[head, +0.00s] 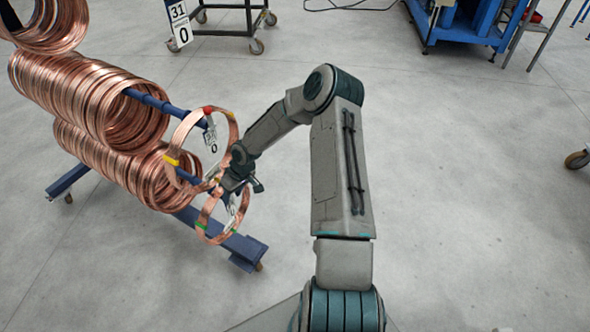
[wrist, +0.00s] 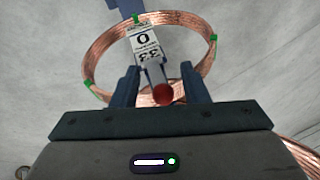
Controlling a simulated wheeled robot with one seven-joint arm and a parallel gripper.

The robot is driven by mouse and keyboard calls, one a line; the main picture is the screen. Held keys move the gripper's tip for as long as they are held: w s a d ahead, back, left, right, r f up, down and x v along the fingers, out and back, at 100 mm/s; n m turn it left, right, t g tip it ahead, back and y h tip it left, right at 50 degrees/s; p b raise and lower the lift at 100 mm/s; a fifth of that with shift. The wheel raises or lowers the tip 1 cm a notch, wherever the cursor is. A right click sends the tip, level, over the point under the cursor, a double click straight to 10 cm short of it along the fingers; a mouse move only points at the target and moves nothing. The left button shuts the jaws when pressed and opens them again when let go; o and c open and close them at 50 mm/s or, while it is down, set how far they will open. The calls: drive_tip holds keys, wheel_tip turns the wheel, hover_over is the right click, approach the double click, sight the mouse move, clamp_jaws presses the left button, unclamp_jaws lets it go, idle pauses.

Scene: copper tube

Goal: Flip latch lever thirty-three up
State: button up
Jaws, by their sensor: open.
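The lever of latch thirty-three shows in the wrist view as a thin rod with a red ball tip (wrist: 163,93). It sits below a white tag reading 33 and 0 (wrist: 145,45), which appears upside down. My gripper (wrist: 160,86) is open, with one finger on each side of the red ball; I cannot tell whether either touches it. Behind is a copper coil with green tape (wrist: 207,62) on the lower arm of the blue rack. In the head view my gripper (head: 232,182) is at this coil (head: 203,222), and the lever is hidden.
Large coil bundles (head: 95,95) fill the rack's left.

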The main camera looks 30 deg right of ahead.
drive_tip(key=s+d+f+n+t+y+b, duration=0.15)
drive_tip(key=f+t+y+b, duration=0.35)
drive_tip(key=b, duration=0.7)
drive_tip(key=s+d+f+t+y+b, duration=0.1)
drive_tip(key=s+t+y+b, duration=0.15)
drive_tip(key=t+b, duration=0.75)
drive_tip(key=s+d+r+g+p, duration=0.1)
drive_tip(key=s+d+g, duration=0.2)
drive_tip(key=s+d, duration=0.65)
wheel_tip(320, 180, up, 24)
drive_tip(key=s+d+m+g+h+p, duration=0.2)
drive_tip(key=g+h+p, duration=0.7)
drive_tip(key=h+p, duration=0.4)
drive_tip(key=p, duration=0.5)
drive_tip(key=shift+s+d+r+m+p, duration=0.25)
drive_tip(key=shift+d+m+p, duration=0.05)
drive_tip(key=shift+d+m, duration=0.1)
